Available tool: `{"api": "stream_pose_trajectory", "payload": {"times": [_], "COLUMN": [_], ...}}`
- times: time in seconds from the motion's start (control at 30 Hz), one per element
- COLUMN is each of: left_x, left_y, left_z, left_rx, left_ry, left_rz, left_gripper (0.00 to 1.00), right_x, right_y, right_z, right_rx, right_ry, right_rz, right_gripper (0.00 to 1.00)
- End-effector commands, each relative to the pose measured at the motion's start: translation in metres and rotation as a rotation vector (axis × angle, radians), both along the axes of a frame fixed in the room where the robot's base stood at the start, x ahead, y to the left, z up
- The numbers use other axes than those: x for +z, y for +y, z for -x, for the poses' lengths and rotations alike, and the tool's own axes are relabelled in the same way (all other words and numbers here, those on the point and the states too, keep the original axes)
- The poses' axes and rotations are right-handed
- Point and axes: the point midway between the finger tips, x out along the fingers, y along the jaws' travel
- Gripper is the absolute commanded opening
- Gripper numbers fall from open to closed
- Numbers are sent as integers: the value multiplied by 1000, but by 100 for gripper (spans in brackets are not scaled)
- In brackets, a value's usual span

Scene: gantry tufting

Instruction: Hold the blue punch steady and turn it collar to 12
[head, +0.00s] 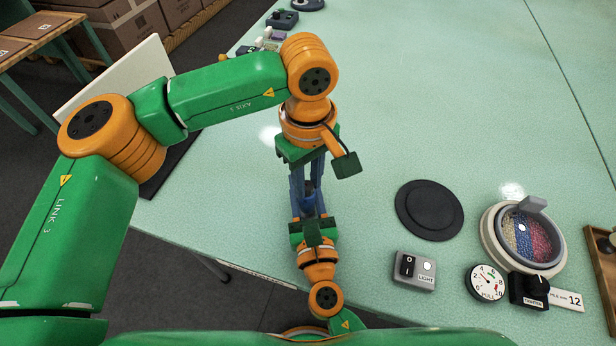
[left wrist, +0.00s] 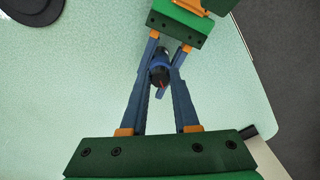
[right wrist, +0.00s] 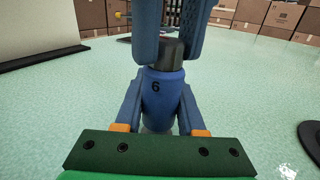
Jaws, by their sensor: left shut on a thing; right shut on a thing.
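The blue punch (right wrist: 163,80) stands about upright in the right wrist view, its blue body marked with a 6. A dark grey part (right wrist: 172,52) tops the body. My right gripper (right wrist: 160,104) is shut on the blue body from the near side. My left gripper (left wrist: 160,72) comes from above and is shut on the dark top part, where a small red mark shows in the left wrist view. In the head view the punch (head: 308,201) is mostly hidden between the left gripper and the right gripper. A card reading PILE MM 12 (head: 572,300) lies at the right.
A round hoop (head: 488,238) with coloured pile, a PULL gauge (head: 487,283), a TIGHTEN knob (head: 529,290), a LIGHT switch box (head: 415,271) and a black disc (head: 429,210) are at the right. Small items (head: 268,40) lie far back. The table's middle is clear.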

Motion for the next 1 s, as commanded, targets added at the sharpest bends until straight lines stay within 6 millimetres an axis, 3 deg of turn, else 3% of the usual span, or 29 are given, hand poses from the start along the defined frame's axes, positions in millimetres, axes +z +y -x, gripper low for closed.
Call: {"api": "stream_pose_trajectory", "payload": {"times": [0.67,0.7,0.8,1.0], "left_x": [1,1,1,0], "left_y": [0,0,0,0], "left_z": [0,0,0,0], "left_rx": [-58,-58,-57,-57], "left_ry": [-3,-3,-2,-1], "left_rz": [0,0,1,0], "left_gripper": [0,34,60,60], "right_x": [-2,-2,-2,-2], "right_y": [0,0,0,0], "right_z": [0,0,0,0], "right_rx": [1,1,1,1], "right_ry": [4,4,4,4], "right_rz": [2,2,1,1], "right_gripper": [0,0,0,0]}}
